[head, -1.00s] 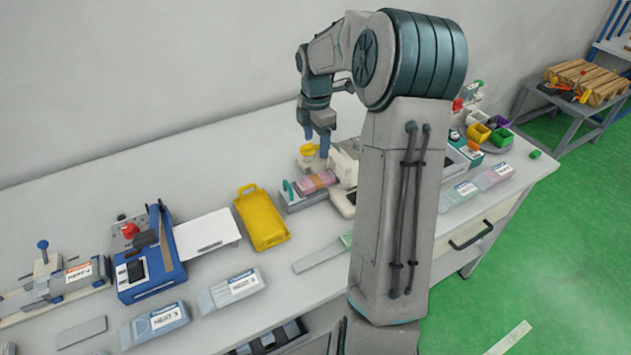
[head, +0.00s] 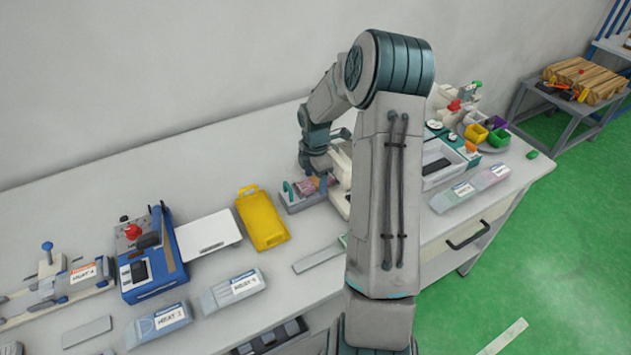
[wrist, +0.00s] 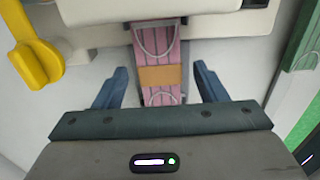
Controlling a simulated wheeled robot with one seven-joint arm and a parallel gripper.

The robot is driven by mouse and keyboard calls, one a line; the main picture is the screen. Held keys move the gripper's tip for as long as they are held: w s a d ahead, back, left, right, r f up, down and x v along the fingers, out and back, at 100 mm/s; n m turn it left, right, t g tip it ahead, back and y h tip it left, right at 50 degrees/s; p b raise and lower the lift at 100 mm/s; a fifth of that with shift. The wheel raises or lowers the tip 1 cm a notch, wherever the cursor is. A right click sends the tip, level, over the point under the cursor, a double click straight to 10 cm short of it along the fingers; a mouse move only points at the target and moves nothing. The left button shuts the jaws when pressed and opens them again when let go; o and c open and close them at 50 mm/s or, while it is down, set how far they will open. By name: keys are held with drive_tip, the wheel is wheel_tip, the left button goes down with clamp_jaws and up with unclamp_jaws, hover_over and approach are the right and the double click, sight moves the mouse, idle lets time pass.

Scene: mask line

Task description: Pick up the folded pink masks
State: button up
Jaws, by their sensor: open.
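The folded pink masks (wrist: 165,50) lie in a stack in the wrist view, with an orange-tan band (wrist: 160,77) across them and pale ear loops showing. In the head view the masks (head: 305,188) show as a small pink patch on a grey holder (head: 292,207), partly hidden by my gripper. My gripper (wrist: 160,80) is open, with one blue finger on each side of the stack and a gap on both sides. In the head view my gripper (head: 320,180) is low over the holder. I cannot tell whether the fingertips touch anything.
A white machine (head: 340,180) stands close behind and right of the masks, partly hidden by my arm. A yellow tray (head: 262,218) lies to the left. A yellow part (wrist: 35,65) shows at upper left in the wrist view.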

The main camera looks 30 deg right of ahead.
drive_tip(key=c, duration=1.1)
drive_tip(key=shift+c, duration=0.2)
